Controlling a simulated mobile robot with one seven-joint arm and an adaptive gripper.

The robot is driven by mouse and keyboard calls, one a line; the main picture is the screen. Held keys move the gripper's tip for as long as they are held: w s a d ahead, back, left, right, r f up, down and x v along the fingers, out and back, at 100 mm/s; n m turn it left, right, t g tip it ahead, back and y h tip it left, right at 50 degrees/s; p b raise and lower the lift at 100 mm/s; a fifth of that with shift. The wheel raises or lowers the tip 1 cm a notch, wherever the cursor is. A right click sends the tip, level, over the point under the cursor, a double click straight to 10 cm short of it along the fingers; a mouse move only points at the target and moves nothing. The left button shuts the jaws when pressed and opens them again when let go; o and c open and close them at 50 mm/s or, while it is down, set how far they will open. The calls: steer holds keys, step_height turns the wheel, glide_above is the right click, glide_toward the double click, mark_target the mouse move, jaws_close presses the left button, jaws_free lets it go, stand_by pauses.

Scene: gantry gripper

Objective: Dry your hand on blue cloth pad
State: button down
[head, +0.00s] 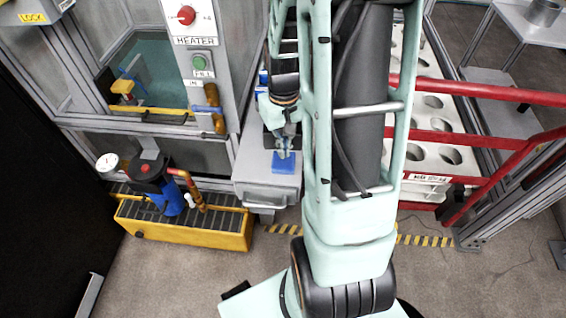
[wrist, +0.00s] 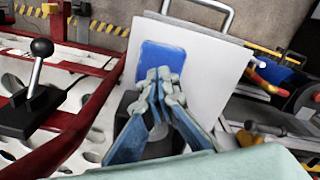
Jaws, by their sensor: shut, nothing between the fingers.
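The blue cloth pad (head: 284,162) lies on top of a light grey cabinet (head: 262,185) left of my arm in the head view. In the wrist view the pad (wrist: 160,57) is a blue rounded square on the pale top (wrist: 205,55). My gripper (head: 283,154) is shut and empty, pointing down at the pad. Its fingertips (wrist: 160,78) overlap the pad's near part in the wrist view. I cannot tell whether they touch the cloth or hover just above it. The fingers hide part of the pad.
A heater panel (head: 195,41) and a glass-fronted chamber (head: 150,70) stand at the left. A blue filter housing (head: 158,185) sits over a yellow tray (head: 185,225). Red rails (head: 480,95) and a white rack with holes (head: 432,155) stand on the right.

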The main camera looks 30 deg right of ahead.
steer(key=shift+f, duration=0.2)
steer(key=shift+f+b, duration=0.7)
steer(key=shift+f, duration=0.1)
stand_by(0.9)
step_height(320, 180, up, 7)
steer(key=p, duration=0.6)
stand_by(0.5)
